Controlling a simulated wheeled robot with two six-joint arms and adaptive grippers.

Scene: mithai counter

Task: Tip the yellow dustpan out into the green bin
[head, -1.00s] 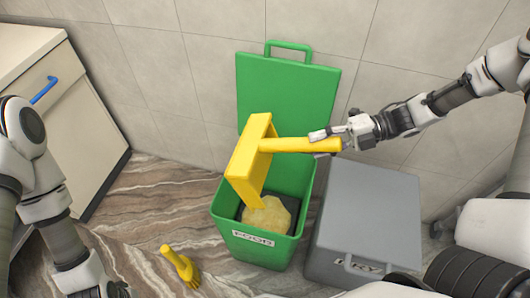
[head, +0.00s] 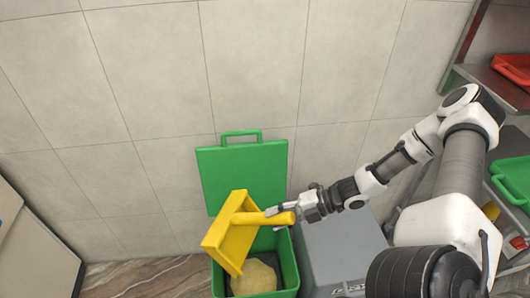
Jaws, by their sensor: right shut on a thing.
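The yellow dustpan (head: 231,236) is held tilted over the green bin (head: 289,270), with its pan at the left and its handle to the right. My right gripper (head: 290,212) is shut on the dustpan's handle. The bin's green lid (head: 240,172) stands open against the wall. A pale yellow lump (head: 254,277) lies inside the bin, below the pan. I cannot see the pan's inside fully, so I cannot tell whether anything is left in it. My left gripper is out of view.
A grey bin (head: 340,250) with a shut lid stands right of the green bin. Metal shelves at the right hold a red tray (head: 515,68) and a green tray (head: 513,180). A white cabinet (head: 35,250) stands at the lower left. The tiled wall is close behind.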

